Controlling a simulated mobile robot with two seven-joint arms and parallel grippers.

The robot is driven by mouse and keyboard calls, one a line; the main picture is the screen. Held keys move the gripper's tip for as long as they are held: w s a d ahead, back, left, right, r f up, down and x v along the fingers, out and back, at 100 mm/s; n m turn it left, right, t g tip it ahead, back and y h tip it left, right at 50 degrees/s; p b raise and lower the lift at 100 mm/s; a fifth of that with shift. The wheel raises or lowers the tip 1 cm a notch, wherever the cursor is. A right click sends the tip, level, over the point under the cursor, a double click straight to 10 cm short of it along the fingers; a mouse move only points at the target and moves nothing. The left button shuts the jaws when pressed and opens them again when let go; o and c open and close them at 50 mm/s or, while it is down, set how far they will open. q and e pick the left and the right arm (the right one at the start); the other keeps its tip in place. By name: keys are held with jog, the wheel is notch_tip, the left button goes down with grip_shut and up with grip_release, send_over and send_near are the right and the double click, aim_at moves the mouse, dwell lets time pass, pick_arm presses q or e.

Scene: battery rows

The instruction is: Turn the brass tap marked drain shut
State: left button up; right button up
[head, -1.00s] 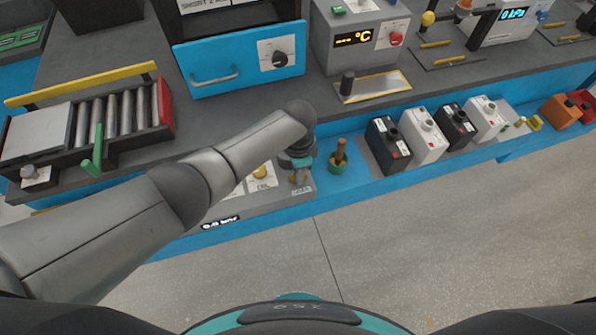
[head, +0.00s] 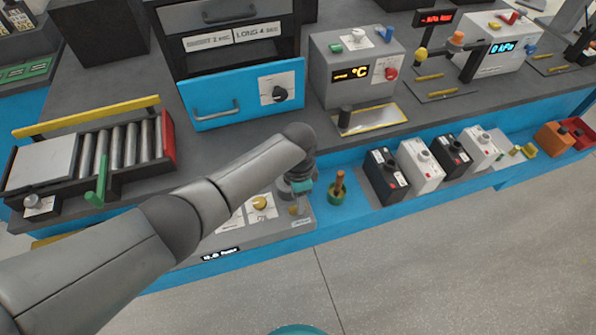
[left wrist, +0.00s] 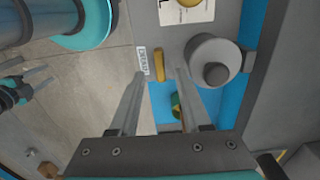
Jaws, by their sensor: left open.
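The brass tap (left wrist: 159,66) shows in the left wrist view as a narrow bar beside a small white label (left wrist: 142,61), whose letters are hard to read. My left gripper (left wrist: 160,75) is open, with one finger on each side of the tap; I cannot tell whether either touches it. In the head view my left gripper (head: 298,188) points down at the right end of the grey panel, over the tap (head: 294,210), which it partly hides. What looks like my right gripper (left wrist: 42,77) shows small at the left edge of the wrist view; its jaw state is unclear.
A round grey knob (left wrist: 214,62) stands close to the right finger. A green pot with a brown handle (head: 337,190) stands right of my left gripper. Several batteries (head: 421,165) stand in a row further right. The floor in front (head: 420,260) is clear.

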pick_arm(q)
notch_tip(320, 180, up, 12)
jog(key=p, duration=0.2)
jog(key=shift+f, duration=0.2)
dwell(0.3)
